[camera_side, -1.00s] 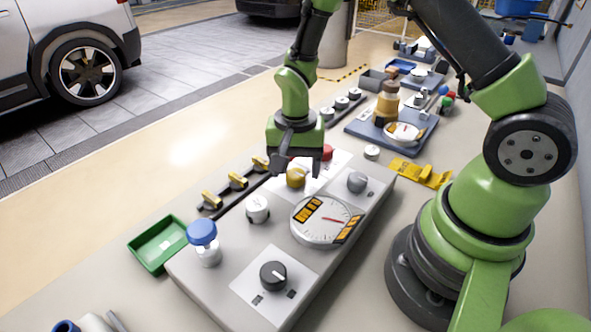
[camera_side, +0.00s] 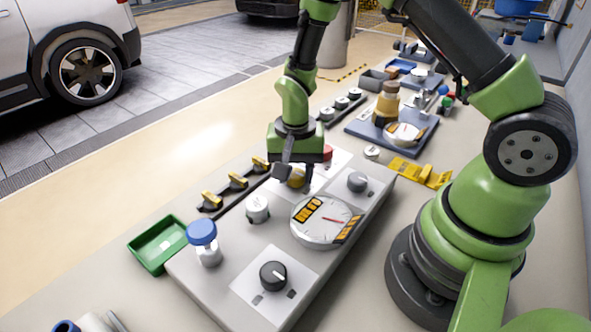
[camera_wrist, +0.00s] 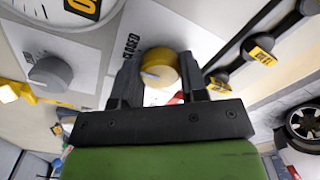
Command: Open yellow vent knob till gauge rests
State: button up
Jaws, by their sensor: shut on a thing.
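The yellow vent knob (camera_side: 297,178) is on the grey panel box (camera_side: 185,278). In the wrist view the yellow knob (camera_wrist: 160,68) sits between the fingers of my gripper (camera_wrist: 157,75), beside a "CLOSED" label (camera_wrist: 131,50). My gripper (camera_side: 294,176) points down over the knob and is shut on it in the side view. Part of the knob is hidden by a finger in the side view.
A black knob (camera_side: 273,275), a grey knob (camera_side: 357,181), a white cap (camera_side: 258,208), a blue-topped part (camera_side: 203,236) and a red knob (camera_side: 327,152) surround the work. A row of yellow-handled valves (camera_side: 236,180) lies left. A green tray (camera_side: 157,245) sits at the front left.

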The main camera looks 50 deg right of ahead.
jog(key=n, duration=1.1)
jog(key=shift+n, duration=2.2)
jog(key=o, duration=0.9)
